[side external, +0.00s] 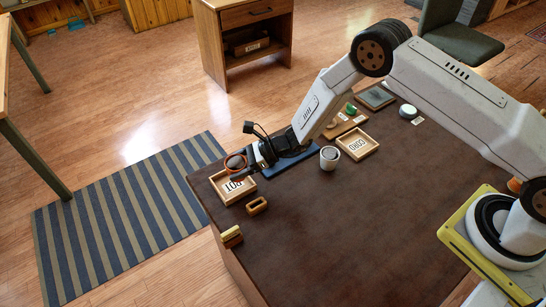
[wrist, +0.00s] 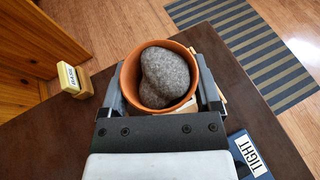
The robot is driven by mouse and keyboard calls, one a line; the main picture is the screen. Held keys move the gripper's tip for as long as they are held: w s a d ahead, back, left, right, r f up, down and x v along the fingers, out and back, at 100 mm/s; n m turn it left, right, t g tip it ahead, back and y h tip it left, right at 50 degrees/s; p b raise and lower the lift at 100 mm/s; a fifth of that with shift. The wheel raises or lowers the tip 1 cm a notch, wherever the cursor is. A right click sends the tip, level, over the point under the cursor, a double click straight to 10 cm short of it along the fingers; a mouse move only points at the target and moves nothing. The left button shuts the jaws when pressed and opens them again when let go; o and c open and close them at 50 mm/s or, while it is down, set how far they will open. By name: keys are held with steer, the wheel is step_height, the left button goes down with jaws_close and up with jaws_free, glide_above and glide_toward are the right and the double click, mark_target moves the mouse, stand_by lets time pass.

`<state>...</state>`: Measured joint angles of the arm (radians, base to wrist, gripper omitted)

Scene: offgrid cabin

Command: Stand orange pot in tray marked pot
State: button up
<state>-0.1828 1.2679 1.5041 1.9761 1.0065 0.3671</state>
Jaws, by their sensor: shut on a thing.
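The orange pot (side external: 235,162) is held by my gripper (side external: 250,163) at the far left corner of the table. The pot looks roughly upright. The wooden tray marked POT (side external: 238,198) lies at that corner, and the pot is over or in its far part. I cannot tell whether the pot touches the tray floor. In the wrist view the pot hides most of the tray.
A blue TIGHT strip (wrist: 240,150) lies beside my gripper. A grey cup (side external: 329,158) and the CORD tray (side external: 358,147) stand to the right. A small wooden frame (side external: 257,206) and a yellow-topped block (side external: 231,237) are nearer. The table's middle (side external: 370,220) is clear.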

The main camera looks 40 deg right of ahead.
mark_target(231, 169)
steer(key=shift+w+a+f, duration=0.2)
steer(key=shift+w+f, duration=0.3)
steer(key=shift+f, duration=0.15)
steer(key=shift+w+a+f, duration=0.2)
steer(key=shift+w+f, duration=0.25)
steer(key=shift+f, duration=0.15)
steer(key=shift+w+f, duration=0.15)
steer(key=shift+f, duration=1.55)
steer(key=shift+f, duration=0.15)
steer(key=o, duration=1.1)
